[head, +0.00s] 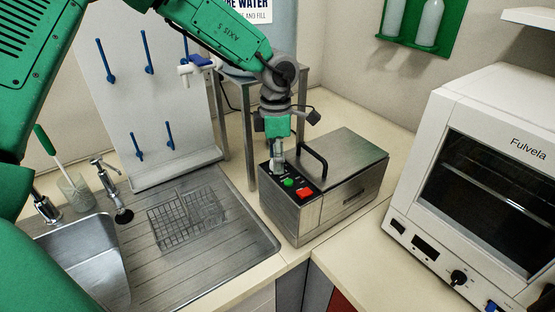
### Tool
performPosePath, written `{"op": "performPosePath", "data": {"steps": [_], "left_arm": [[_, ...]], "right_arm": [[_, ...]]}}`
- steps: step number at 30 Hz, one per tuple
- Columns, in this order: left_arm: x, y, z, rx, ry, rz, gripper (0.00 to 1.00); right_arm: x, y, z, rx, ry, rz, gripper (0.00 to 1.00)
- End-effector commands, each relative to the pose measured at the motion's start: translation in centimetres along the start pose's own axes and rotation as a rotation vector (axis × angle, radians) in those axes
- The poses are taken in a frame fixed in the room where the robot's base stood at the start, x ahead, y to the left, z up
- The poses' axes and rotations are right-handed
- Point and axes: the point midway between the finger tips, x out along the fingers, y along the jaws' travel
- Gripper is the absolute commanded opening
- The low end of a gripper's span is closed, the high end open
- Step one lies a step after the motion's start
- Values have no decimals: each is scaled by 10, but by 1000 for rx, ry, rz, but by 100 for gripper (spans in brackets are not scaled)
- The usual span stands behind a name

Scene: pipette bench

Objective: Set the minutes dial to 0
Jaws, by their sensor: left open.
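My left gripper (277,158) reaches down from above onto the control panel (287,181) of a steel box-shaped device (320,205). Its fingertips are at the back part of the panel, beside the black lid handle (314,160). The fingers are open, and they cover whatever control lies beneath them. No minutes dial can be made out on this panel; contact is too small to tell. A green button (288,183) and a red switch (305,194) show in front of the fingers. My right gripper is not in view.
A white oven marked Fulvela (486,190), with a black knob (458,278), stands at the right. A sink (85,262) and a wire rack (187,217) are at the left. A pegboard (150,90) stands behind. Some counter right of the steel device is clear.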

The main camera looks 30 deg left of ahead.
Motion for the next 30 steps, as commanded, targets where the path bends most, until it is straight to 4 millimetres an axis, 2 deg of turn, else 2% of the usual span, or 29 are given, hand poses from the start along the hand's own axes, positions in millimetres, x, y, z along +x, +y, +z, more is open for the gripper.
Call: {"op": "performPosePath", "data": {"steps": [12, 15, 21, 30], "left_arm": [[-82, 2, 1, -1, -7, 2, 48], [-97, 2, 1, 0, -5, 1, 48], [-112, 2, 1, 0, -3, 0, 48], [-113, 2, 1, 0, -2, 0, 48]], "right_arm": [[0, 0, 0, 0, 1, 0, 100], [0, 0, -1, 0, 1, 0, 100], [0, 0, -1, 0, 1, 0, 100], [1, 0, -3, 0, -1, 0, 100]]}}
